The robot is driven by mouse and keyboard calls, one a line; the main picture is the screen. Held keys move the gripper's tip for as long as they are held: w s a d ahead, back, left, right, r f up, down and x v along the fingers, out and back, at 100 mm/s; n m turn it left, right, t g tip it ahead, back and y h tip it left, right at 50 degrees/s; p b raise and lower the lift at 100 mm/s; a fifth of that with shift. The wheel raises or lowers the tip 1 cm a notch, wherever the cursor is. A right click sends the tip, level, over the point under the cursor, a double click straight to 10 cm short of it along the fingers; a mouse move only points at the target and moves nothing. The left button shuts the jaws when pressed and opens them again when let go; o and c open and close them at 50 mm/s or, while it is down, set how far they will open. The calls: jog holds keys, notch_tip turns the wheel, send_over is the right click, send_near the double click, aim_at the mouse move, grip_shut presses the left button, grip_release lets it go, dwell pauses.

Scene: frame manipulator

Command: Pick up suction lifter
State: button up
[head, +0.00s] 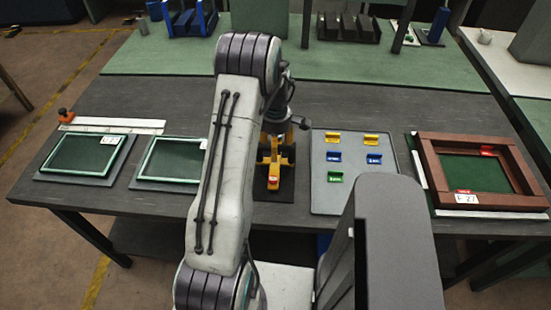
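A yellow tool with dark parts (273,181), seemingly the suction lifter, stands on a small dark mat at the middle of the table's near side. It has a red label at its near end. My arm hides its left side and part of its far end. My gripper (282,124) is dark and hangs from the arm's end at the far end of the yellow tool. The two overlap in the picture; I cannot tell whether they touch. The fingers are mostly hidden, so whether they are open or shut does not show.
Two green-framed panels (84,155) lie at left, beside a white ruler (110,125) and an orange item (66,116). Right of the yellow tool, a grey board (352,198) holds several small coloured pieces. A brown wooden frame (430,168) lies at far right.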

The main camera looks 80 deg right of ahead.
jog(key=shift+f, duration=0.45)
grip_shut()
dwell(0.4)
